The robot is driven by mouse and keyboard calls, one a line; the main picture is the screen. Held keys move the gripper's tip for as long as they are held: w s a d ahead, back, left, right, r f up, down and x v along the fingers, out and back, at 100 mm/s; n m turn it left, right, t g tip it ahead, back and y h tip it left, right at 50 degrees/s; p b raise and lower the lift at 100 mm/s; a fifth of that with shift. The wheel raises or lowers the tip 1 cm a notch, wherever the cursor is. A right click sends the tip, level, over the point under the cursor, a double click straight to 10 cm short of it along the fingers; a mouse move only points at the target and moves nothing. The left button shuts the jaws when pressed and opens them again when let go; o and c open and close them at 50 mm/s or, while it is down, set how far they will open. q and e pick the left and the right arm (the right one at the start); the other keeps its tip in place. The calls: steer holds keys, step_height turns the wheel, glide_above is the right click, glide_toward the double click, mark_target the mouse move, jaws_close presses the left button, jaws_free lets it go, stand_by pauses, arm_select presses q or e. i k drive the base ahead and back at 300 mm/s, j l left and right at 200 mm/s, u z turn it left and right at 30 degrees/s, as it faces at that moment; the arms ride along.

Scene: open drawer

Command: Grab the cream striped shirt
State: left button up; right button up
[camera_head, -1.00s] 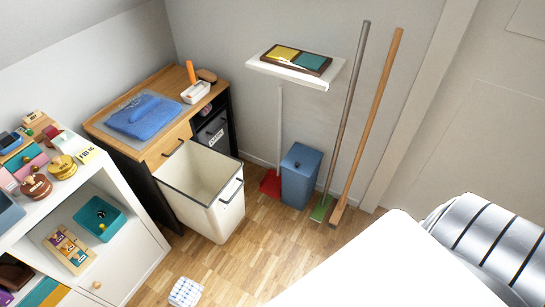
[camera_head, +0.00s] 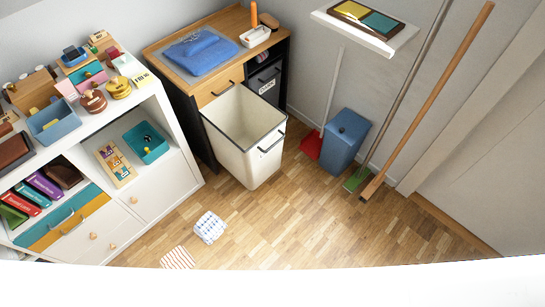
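A cream cloth with orange-brown stripes (camera_head: 178,258) lies folded on the wooden floor at the lower left of the head view. Its lower edge is cut off by a white surface along the bottom of the picture. A white cloth with a blue check pattern (camera_head: 210,228) lies on the floor just behind it and to its right. Neither of my grippers shows in the head view.
An open cream bin (camera_head: 240,150) is pulled out of a wood-topped cabinet (camera_head: 165,58). A white shelf unit (camera_head: 170,135) stands at the left. A blue bin (camera_head: 345,140), red dustpan (camera_head: 312,146) and broom (camera_head: 425,105) stand at the right wall. The middle floor is clear.

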mark_target(179, 258)
steer(key=k+l+u, duration=0.15)
steer(key=u, duration=0.25)
steer(key=k+u, duration=0.2)
steer(key=u, duration=0.15)
steer(key=k+u, duration=0.2)
steer(key=u, duration=0.2)
steer(key=k+u, duration=0.15)
steer(key=u, duration=0.2)
steer(key=i+l+u, duration=0.3)
steer(key=i+l, duration=0.15)
steer(key=i, duration=0.2)
steer(key=i+l+u, duration=0.3)
steer(key=i+l, duration=0.25)
